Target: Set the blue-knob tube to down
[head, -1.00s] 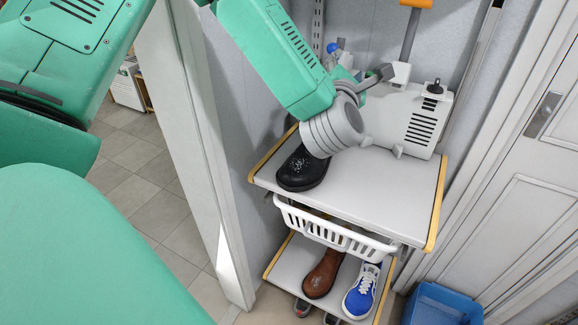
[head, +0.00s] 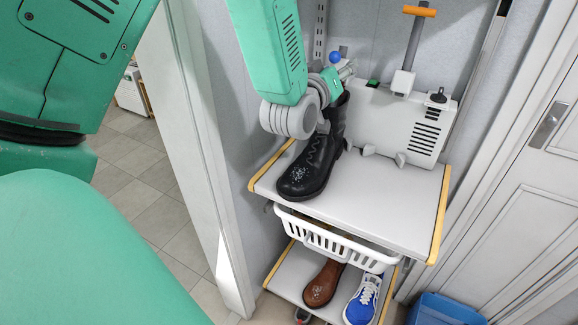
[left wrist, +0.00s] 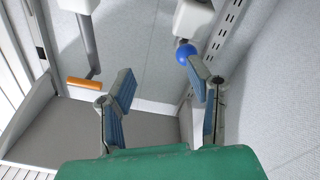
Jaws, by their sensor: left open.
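The blue knob (head: 334,57) shows in the head view at the back left above the shelf, just past my left wrist. In the left wrist view the blue knob (left wrist: 186,53) sits below a white mount (left wrist: 193,18). The tube between them is seen nearly end-on or hidden, so its angle is hard to tell. My left gripper (left wrist: 160,77) is open and empty. Its right fingertip appears close beside or overlapping the knob; I cannot tell whether they touch. In the head view its fingers are mostly hidden by my wrist. My right gripper is not in view.
A tube with an orange handle (head: 419,11) stands upright on a white mount to the right. A white box (head: 398,118) with vents stands on the shelf (head: 375,200). A black boot (head: 312,165) stands below my left wrist. A white basket (head: 330,240) hangs below.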

